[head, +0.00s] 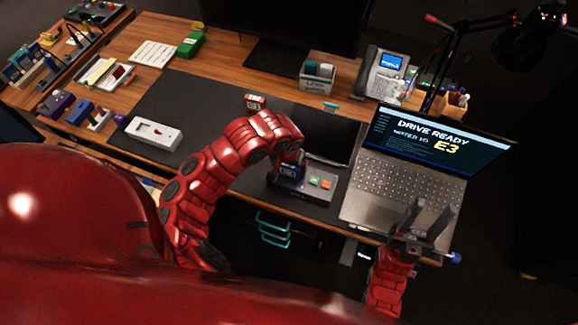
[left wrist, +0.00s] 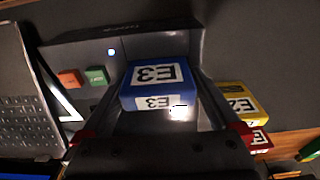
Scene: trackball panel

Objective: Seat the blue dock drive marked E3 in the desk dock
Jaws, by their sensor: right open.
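The blue drive marked E3 (left wrist: 160,85) sits at the grey desk dock (left wrist: 85,55) in the left wrist view. In the head view only a small part of the blue drive (head: 289,171) shows at the left end of the dock (head: 318,190). My left gripper (left wrist: 160,100) has its dark fingers close along both sides of the drive and appears shut on it. How deep the drive sits is hard to tell. The dock carries an orange and a green button and a small lit blue light. My right gripper (head: 428,222) is open and empty near the laptop's front edge.
A yellow drive marked E2 (left wrist: 236,99) and a red drive (left wrist: 258,138) lie beside the dock; the red one (head: 255,102) also shows in the head view. The open laptop (head: 410,170) stands right of the dock. A white device (head: 153,133) lies left on the mat.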

